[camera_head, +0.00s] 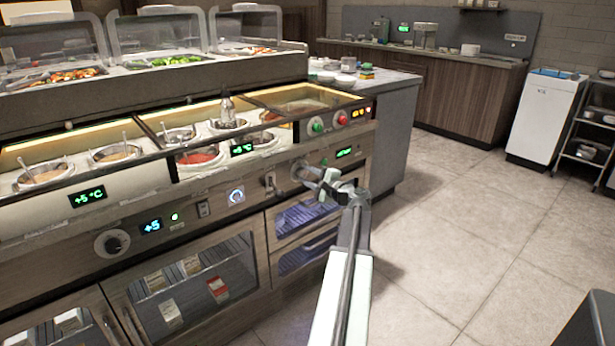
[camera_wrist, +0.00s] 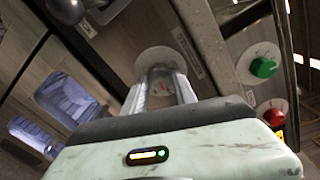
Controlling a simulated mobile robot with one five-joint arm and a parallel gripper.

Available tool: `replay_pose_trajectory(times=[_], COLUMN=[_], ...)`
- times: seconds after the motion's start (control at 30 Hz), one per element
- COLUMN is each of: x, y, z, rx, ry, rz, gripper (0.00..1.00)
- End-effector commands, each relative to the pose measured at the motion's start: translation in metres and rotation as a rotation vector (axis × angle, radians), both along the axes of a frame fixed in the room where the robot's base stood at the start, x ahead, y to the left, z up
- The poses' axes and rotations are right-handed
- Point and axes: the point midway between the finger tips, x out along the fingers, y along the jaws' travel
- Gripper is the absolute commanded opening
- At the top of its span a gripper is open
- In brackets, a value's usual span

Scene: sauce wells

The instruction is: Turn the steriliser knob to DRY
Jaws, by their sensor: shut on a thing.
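The steriliser knob (camera_wrist: 161,71) sits on a round pale plate on the steel front panel in the wrist view. My gripper (camera_wrist: 160,82) has its two fingers on either side of the knob and is shut on it. In the head view my gripper (camera_head: 305,174) reaches the panel at the knob's round plate (camera_head: 297,168), right of a small lever switch. The fingers cover most of the knob. The lettering around it is too small and blurred to read, so its setting cannot be told.
A green display (camera_head: 344,153) is close to my gripper. Another dark knob (camera_head: 112,243) is at lower left. Open tiled floor (camera_head: 460,230) lies to the right.

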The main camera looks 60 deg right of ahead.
Motion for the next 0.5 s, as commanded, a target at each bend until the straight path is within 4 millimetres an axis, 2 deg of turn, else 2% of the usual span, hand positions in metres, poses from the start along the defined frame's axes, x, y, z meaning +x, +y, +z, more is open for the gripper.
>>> replay_pose_trajectory(times=[0.07,0.1,0.17,0.5], x=[-0.0003,-0.0002,-0.0002,-0.0038], y=[0.0,0.0,0.0,0.0013], z=[-0.0006,-0.0006,-0.0004,0.0002], rx=[-0.001,-0.002,-0.002,-0.001], ry=[0.003,0.002,0.002,0.001], rz=[0.0,0.0,0.0,-0.001], gripper=[0.0,0.41,0.55,0.55])
